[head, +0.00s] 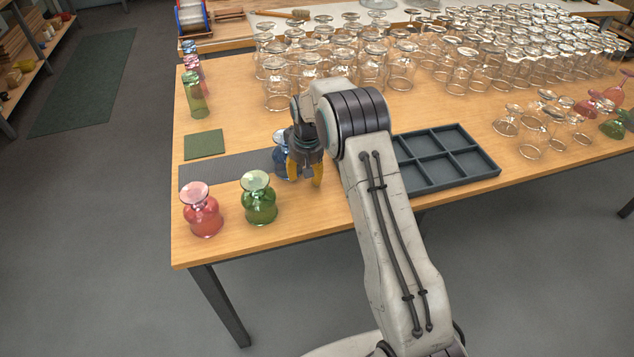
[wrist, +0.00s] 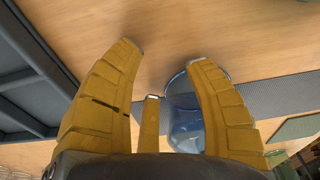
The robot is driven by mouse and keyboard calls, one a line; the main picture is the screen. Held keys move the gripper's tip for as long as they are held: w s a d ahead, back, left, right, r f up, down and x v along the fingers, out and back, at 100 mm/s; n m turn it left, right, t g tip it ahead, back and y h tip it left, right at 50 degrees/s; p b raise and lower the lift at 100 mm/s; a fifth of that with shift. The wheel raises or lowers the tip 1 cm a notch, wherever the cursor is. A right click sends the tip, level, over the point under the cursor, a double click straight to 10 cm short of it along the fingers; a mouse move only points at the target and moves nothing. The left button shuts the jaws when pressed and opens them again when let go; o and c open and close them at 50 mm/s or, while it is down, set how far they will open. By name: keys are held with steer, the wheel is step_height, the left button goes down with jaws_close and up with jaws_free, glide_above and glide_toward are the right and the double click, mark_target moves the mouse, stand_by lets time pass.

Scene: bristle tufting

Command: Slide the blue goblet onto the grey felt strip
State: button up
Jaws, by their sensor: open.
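The blue goblet (head: 279,161) stands at the right end of the grey felt strip (head: 222,173), partly hidden behind my gripper (head: 304,178). I cannot tell whether its foot touches the felt. In the wrist view, the blue goblet (wrist: 184,122) shows beside and partly behind the right yellow finger of my gripper (wrist: 165,55). The fingers are spread and hold nothing. The grey felt strip (wrist: 275,94) runs off to the right of the goblet there.
A red goblet (head: 201,212) and a green goblet (head: 259,200) stand at the strip's front edge. A green mat (head: 204,144) lies behind the strip. A dark divided tray (head: 447,184) sits right of my arm. Many clear glasses (head: 372,67) fill the back.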

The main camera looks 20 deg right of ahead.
steer(key=shift+w+a+p, duration=0.1)
steer(key=shift+w+p, duration=1.55)
steer(key=shift+w, duration=0.95)
steer(key=shift+s+r+b, duration=0.3)
steer(key=shift+s+r, duration=0.2)
steer(key=shift+s, duration=0.3)
steer(key=shift+s+r+b, duration=0.3)
steer(key=shift+s+r, duration=0.2)
steer(key=shift+s, duration=0.25)
step_height(320, 180, up, 12)
steer(key=p, duration=0.8)
